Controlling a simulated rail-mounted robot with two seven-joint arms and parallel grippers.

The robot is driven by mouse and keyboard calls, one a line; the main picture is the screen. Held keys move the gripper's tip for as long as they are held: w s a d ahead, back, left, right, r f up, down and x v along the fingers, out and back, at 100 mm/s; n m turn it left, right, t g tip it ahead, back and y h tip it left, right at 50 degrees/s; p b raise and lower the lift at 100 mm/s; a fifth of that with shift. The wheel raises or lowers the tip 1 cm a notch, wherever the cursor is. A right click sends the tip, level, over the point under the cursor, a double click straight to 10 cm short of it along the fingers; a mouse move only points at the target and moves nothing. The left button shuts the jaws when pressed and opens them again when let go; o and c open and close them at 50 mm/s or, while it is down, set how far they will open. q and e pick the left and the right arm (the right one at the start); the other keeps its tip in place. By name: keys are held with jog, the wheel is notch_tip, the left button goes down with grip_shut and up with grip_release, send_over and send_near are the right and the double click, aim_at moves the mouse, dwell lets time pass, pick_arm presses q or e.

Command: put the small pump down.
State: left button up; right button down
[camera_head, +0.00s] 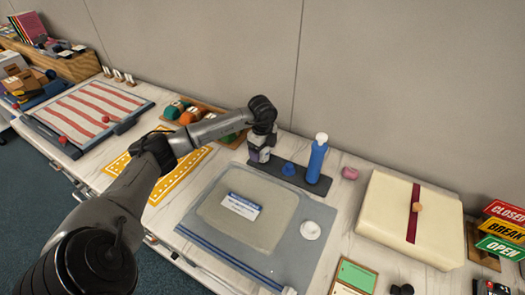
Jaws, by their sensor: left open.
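A dark grey stand (301,179) lies on the worktop near the middle. My left gripper (259,154) is open and points down at the stand's left end. A small pale and purplish shape shows at its fingers; I cannot tell whether it is the small pump or part of the gripper. Contact with the stand is too small to tell. My right gripper is not in view.
A grey mat with a clear bag and label (241,206) lies in front of the stand. A cream box with a red band (410,218) is at right, a pink piece (349,173) between. A yellow patterned mat (184,176) lies under my left arm.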

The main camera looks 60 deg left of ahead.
pick_arm(q)
notch_tip(320, 180, up, 11)
jog(key=shift+r+b, duration=0.15)
jog(key=shift+b, duration=0.85)
